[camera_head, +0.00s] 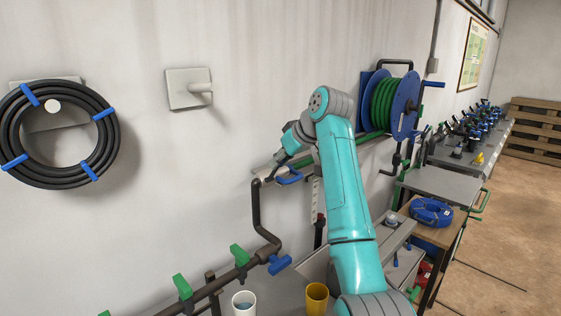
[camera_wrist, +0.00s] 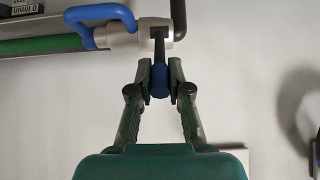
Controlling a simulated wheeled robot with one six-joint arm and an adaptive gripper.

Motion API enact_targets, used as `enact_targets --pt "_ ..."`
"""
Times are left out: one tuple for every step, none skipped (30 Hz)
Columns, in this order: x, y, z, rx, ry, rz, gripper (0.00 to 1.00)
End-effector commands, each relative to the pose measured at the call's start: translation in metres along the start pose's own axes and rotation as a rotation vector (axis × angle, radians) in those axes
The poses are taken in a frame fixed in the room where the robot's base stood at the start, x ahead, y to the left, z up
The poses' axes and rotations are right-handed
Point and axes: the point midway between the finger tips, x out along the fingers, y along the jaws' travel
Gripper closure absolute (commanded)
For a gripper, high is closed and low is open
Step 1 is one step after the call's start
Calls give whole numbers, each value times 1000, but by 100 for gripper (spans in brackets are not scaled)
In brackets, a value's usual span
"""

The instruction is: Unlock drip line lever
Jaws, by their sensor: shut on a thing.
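In the wrist view, a pale valve body (camera_wrist: 128,40) sits on the pipe, with a blue loop handle (camera_wrist: 104,14) at its left. A black lever with a blue tip (camera_wrist: 159,82) sticks out of the valve toward me. My gripper (camera_wrist: 160,78) is closed around the blue tip, one finger on each side. In the head view, the pale valve (camera_head: 264,172) and its blue handle (camera_head: 290,179) show near the wall. My gripper (camera_head: 279,159) is just above the valve there, and the lever in it is too small to make out.
A brown pipe (camera_head: 257,212) drops from the valve to a lower pipe with green and blue handles. A green hose reel (camera_head: 390,102) hangs to the right. A yellow cup (camera_head: 316,297) and a white cup (camera_head: 244,304) stand below. The wall at left holds a black hose coil (camera_head: 107,140).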

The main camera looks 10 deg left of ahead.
Motion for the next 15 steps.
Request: enact_targets --pt "-1 0 -4 -2 11 4 100" --pt "-1 0 -4 -3 12 5 100" --pt "-1 0 -4 -3 12 5 100" --pt "-1 0 -5 -3 13 5 100" --pt "-1 0 -5 -3 13 5 100" --pt "-2 0 -5 -3 13 5 78" --pt "-2 -1 -5 -3 13 4 70" --pt "-2 -1 -4 -3 12 4 63" --pt "-1 -1 -4 -3 12 4 56" --pt "-1 0 -4 -3 11 4 56" --pt "-1 0 -4 -2 11 3 56" --pt "-1 0 -4 -2 10 3 56" --pt "-1 0 -3 -2 10 3 56" --pt "-1 0 -3 -2 9 3 56" --pt "-1 0 -3 -2 9 3 56"
